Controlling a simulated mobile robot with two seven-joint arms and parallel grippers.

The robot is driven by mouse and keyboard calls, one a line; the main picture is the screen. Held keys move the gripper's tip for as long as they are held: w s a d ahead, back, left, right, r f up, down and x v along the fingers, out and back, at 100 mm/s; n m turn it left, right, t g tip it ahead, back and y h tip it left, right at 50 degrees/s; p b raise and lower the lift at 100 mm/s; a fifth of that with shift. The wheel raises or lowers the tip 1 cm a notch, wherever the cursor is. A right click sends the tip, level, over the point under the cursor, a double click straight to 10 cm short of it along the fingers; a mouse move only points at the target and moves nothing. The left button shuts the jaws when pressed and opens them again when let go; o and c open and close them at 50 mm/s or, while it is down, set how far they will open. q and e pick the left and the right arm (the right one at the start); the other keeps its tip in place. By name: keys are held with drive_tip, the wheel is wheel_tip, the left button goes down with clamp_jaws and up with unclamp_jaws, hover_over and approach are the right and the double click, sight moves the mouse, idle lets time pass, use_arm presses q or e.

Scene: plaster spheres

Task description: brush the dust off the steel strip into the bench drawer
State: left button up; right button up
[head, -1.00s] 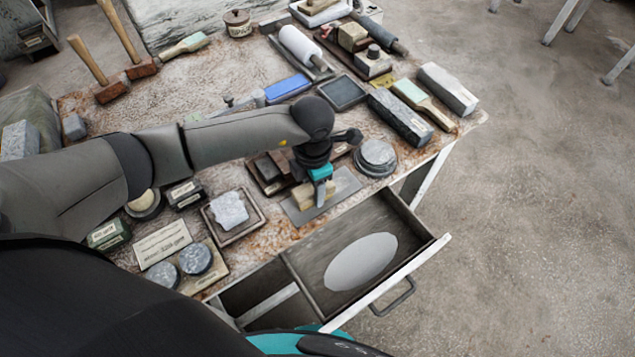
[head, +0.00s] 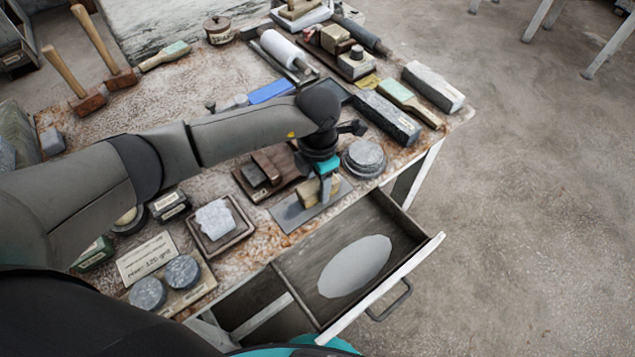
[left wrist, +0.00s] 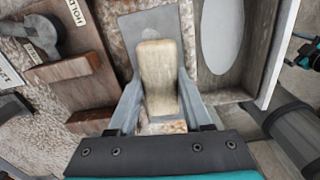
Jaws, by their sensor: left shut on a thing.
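The steel strip (head: 293,215) is a flat grey plate lying on the bench top, behind the drawer. It also shows in the left wrist view (left wrist: 133,27). My left gripper (head: 323,186) points down over the strip, shut on a pale wooden block-like brush (head: 308,194). In the left wrist view the brush (left wrist: 158,75) sits between the two grey fingers (left wrist: 157,103); its underside is hidden. I cannot make out dust on the strip. The bench drawer (head: 405,280) is pulled out, with a pale oval patch (head: 354,266) on its floor.
A stack of round grey discs (head: 365,158) stands right of the strip. A wooden tray with small blocks (head: 267,172) lies left of it. A white lump in a square tray (head: 214,218) stands nearer. Stone bars and a brush (head: 410,103) crowd the right end.

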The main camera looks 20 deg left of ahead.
sight(302, 191)
use_arm(q)
drive_tip(key=shift+s+a+r+p, duration=0.15)
drive_tip(key=shift+s+a+p, duration=0.2)
drive_tip(key=shift+s+a, duration=0.15)
drive_tip(key=shift+s+a+p, duration=0.6)
drive_tip(key=shift+s+a, duration=0.25)
drive_tip(key=shift+s, duration=0.05)
drive_tip(key=shift+w, duration=0.1)
drive_tip(key=shift+w+d+r, duration=0.6)
drive_tip(key=shift+w+d, duration=0.15)
drive_tip(key=shift+d, duration=0.05)
drive_tip(key=w+d+b, duration=0.2)
drive_tip(key=b, duration=0.1)
drive_tip(key=shift+w+f, duration=0.3)
drive_tip(key=shift+w+d+r, duration=0.15)
drive_tip(key=shift+w+d, duration=0.05)
drive_tip(key=shift+w, duration=0.05)
